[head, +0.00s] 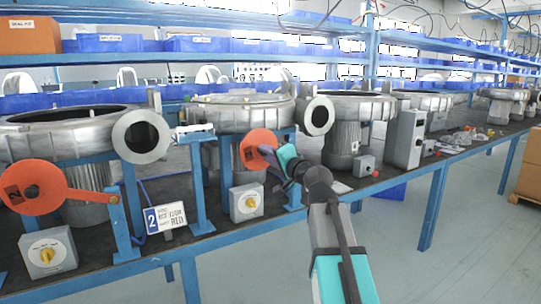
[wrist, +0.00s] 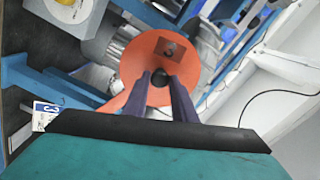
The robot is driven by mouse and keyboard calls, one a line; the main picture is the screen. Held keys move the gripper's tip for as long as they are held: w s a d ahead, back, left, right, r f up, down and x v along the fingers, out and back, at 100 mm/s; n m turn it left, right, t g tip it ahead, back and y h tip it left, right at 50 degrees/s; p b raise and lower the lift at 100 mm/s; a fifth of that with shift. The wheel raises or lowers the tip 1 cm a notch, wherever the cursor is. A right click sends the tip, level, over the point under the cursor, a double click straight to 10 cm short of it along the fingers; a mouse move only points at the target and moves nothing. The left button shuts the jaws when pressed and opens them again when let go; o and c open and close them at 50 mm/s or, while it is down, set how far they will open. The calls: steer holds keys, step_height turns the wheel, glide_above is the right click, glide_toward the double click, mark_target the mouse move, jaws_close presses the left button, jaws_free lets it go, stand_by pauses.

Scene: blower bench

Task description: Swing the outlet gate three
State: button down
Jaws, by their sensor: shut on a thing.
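The orange disc of gate three (head: 253,140) stands in front of the second blower, to the left of that blower's round outlet (head: 319,114), which is uncovered. In the wrist view the orange disc (wrist: 130,55) carries a plate marked 3 (wrist: 168,49). My gripper (head: 272,158) reaches it from the front right. In the wrist view its fingers (wrist: 159,80) are shut on a dark knob (wrist: 159,76) near the disc's middle. The gate's arm is mostly hidden behind my gripper in the head view.
A second orange disc (head: 30,187) stands at the left beside another open outlet (head: 140,136). A sign marked 2 (head: 165,218), a switch box with a yellow knob (head: 247,201) and blue posts crowd the bench front.

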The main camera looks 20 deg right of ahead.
steer(key=c, duration=1.5)
jaws_free()
steer(key=shift+w+f, duration=0.15)
steer(key=shift+f, duration=0.05)
steer(key=shift+o, duration=0.2)
steer(key=b+v, duration=0.2)
steer(key=v, duration=1.2)
steer(key=shift+b, duration=0.35)
